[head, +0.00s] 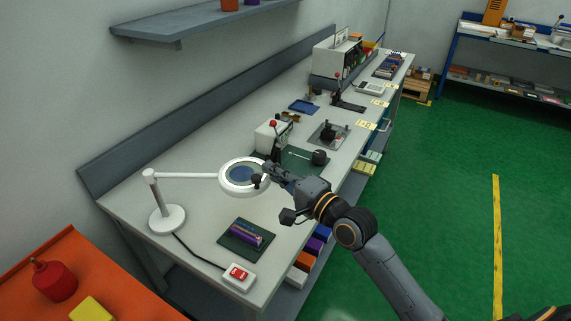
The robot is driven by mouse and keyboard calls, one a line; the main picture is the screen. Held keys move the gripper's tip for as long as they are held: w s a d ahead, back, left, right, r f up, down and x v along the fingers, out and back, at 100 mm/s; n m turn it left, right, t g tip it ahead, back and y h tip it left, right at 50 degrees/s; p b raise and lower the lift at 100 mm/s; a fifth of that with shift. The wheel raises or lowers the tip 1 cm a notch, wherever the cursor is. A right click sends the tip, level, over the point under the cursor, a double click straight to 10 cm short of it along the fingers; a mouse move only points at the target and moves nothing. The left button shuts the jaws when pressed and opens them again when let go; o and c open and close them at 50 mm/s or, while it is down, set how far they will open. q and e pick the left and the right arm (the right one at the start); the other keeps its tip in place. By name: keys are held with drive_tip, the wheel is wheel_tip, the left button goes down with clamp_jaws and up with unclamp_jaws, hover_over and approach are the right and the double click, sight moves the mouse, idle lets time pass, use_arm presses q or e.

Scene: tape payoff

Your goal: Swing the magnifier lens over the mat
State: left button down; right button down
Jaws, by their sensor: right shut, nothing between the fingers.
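The magnifier lens (240,174), a white ring with bluish glass, hangs at the end of a white arm (187,175) from a round white base (168,219) at the bench's near left. A small dark mat (232,250) lies in front of the lens, toward the near edge, with a purple item (238,232) on it. A dark green mat (303,158) lies behind the lens to the right. My right gripper (261,178) is shut and empty at the lens ring's right side. I cannot tell whether it touches the ring. My left gripper is out of view.
A white box with a red switch (239,274) sits at the near bench corner, its cable running toward the lamp base. A white machine (268,136) stands behind the lens. An orange surface (95,280) with a red container (54,281) is at lower left.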

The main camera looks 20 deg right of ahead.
drive_tip(key=shift+s+a, duration=0.65)
drive_tip(key=shift+s, duration=0.05)
drive_tip(key=s+a+p, duration=0.4)
drive_tip(key=s+a, duration=0.1)
drive_tip(key=s, duration=0.1)
drive_tip(key=shift+f, duration=0.2)
drive_tip(key=shift+s+p, duration=0.1)
drive_tip(key=shift+p, duration=0.2)
drive_tip(key=shift+d, duration=0.15)
